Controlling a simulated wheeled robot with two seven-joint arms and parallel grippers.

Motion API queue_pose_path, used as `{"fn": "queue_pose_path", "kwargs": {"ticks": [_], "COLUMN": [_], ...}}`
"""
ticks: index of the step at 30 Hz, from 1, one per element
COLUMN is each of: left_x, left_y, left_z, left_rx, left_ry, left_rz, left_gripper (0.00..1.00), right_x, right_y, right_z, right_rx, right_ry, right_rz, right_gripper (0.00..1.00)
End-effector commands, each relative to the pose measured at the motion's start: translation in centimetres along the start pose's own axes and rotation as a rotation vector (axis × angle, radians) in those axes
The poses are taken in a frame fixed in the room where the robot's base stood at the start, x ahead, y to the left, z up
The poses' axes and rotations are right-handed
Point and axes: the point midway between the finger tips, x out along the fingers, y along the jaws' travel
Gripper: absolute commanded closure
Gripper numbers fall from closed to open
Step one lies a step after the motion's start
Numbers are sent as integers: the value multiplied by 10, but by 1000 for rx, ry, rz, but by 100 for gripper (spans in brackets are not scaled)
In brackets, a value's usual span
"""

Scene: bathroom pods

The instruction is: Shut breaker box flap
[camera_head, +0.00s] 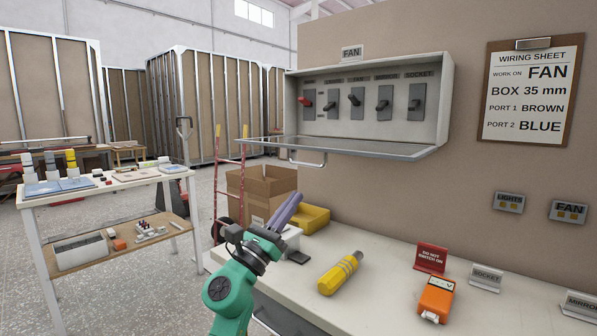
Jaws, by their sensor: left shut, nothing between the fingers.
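The grey breaker box (446,100) is mounted on the wall, with a row of several switches inside. The leftmost switch (305,101) has a red lever; the others are dark. The box's flap (350,146) hangs open at the bottom edge, jutting out roughly level, with a metal handle (306,162) under its front edge. My left gripper (293,202), with lavender fingers on a green arm, is below the flap and handle, pointing up and right. It is shut, empty and apart from the flap. My right gripper is not in view.
The workbench (390,305) below holds a yellow screwdriver (340,273), an orange meter (436,299), a red sign (430,257) and a yellow bin (313,217). A cardboard box (262,190) stands behind my gripper. A clipboard (530,90) hangs right of the box.

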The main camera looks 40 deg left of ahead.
Motion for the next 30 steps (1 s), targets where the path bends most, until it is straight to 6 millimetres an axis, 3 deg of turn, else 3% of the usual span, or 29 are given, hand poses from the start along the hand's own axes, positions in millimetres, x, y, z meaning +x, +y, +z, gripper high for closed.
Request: {"fn": "queue_pose_path", "kwargs": {"ticks": [1,5,8,23,30], "left_x": [14,33,41,44,52], "left_y": [0,0,0,0,1], "left_z": [5,19,27,29,37], "left_rx": [0,2,0,-2,-5], "left_ry": [-3,-1,0,0,0], "left_rz": [0,-1,-1,0,1], "left_gripper": [100,100,100,100,100], "right_x": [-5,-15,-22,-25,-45], "right_y": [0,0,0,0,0], "right_z": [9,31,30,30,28], "right_rx": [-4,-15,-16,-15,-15], "right_ry": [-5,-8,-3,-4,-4], "right_rz": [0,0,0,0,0], "right_gripper": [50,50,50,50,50]}}
